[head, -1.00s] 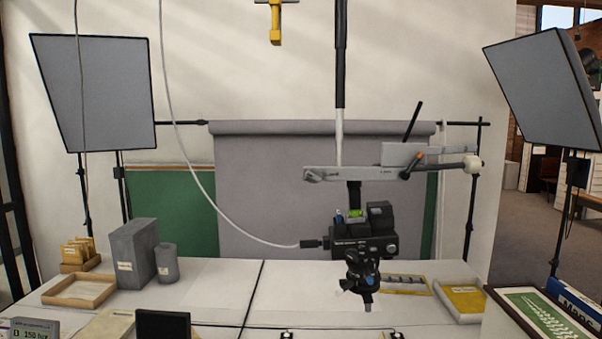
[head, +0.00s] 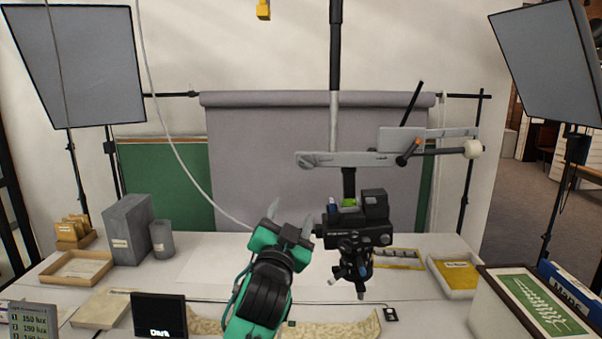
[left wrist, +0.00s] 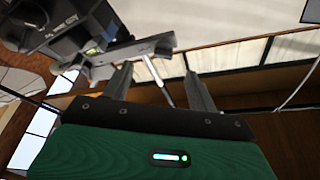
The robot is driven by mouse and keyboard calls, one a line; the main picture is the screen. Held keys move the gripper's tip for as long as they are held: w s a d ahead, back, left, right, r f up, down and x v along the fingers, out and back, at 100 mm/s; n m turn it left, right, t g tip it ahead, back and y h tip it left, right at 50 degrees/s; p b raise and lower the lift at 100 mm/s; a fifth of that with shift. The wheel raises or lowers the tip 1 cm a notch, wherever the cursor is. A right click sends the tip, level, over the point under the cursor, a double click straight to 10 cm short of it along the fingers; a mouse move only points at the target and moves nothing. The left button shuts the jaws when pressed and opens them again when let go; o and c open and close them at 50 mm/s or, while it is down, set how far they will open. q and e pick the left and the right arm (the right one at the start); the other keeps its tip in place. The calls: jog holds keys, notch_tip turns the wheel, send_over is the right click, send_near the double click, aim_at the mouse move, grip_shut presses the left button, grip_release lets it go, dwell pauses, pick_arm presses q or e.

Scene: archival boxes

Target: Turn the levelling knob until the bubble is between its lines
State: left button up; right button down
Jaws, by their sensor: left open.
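A black camera (head: 358,233) hangs from a grey horizontal arm (head: 345,160) on a column. A small green level vial (head: 349,203) sits on top of it; its bubble and lines are too small to read. A dark mount with knobs (head: 354,262) shows below the camera's front; I cannot tell which is the levelling knob. My left gripper (head: 291,217) is open and empty, pointing up, just left of the camera and apart from it in the picture. In the left wrist view its open fingers (left wrist: 158,72) show, with the dark camera (left wrist: 62,24) at upper left. My right gripper is out of view.
An unrolled parchment (head: 345,329) lies at the table's front, behind my left arm. A grey box (head: 128,232), a wooden tray (head: 76,267) and a dark display (head: 159,318) stand left. A yellow-lined tray (head: 455,275) is at right.

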aim_at(305, 166)
pick_arm(q)
jog(key=r+p+x, duration=0.1)
jog(key=p+x, duration=0.1)
jog(key=x, duration=0.2)
jog(key=r+p+x, duration=0.1)
jog(key=p+x, duration=0.1)
jog(key=x, duration=0.2)
jog(key=s+r+p+x, duration=0.1)
jog(key=p+x, duration=0.1)
jog(key=x, duration=0.3)
jog(key=shift+d, duration=0.1)
jog(key=shift+w+d+t, duration=0.1)
jog(key=shift+w+t, duration=0.2)
jog(key=shift+w, duration=0.15)
jog(key=shift+c, duration=0.5)
